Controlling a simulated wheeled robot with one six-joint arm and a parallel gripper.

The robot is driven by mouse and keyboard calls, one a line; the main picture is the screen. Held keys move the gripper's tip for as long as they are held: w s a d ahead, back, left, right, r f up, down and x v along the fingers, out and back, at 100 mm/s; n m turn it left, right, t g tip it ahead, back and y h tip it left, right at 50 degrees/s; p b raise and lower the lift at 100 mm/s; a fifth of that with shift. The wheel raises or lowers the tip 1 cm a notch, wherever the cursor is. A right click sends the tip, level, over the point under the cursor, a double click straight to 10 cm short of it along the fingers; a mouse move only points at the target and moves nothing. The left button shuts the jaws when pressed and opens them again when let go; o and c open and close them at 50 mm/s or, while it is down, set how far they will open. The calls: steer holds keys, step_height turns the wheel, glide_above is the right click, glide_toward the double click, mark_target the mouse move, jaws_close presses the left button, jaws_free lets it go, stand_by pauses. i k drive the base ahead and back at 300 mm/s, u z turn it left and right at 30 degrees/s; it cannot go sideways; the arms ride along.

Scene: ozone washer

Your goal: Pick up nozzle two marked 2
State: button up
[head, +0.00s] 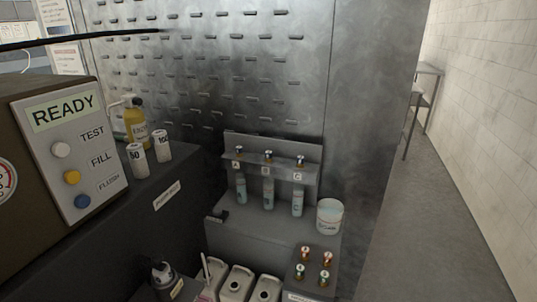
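Several small nozzle-like pieces stand upright on a dark block (293,284) at the lower right. Two with reddish-orange bases are at the back, one at back left (305,254) and one at back right (330,256). Two with green bases are in front, one at front left (299,271) and one at front right (325,275). Any numbers on them are too small to read, so I cannot tell which is marked 2. My gripper is not in view.
A rack (312,150) holds bottles under labels A, B and C, with a white tub (329,217) beside it. Pale jugs (237,283) stand at the bottom. A control box (65,145) reads READY at left. The aisle floor (430,220) at right is clear.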

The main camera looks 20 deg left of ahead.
mark_target(267, 153)
steer(key=u, duration=0.5)
steer(key=i, duration=0.9)
steer(key=u, duration=0.6)
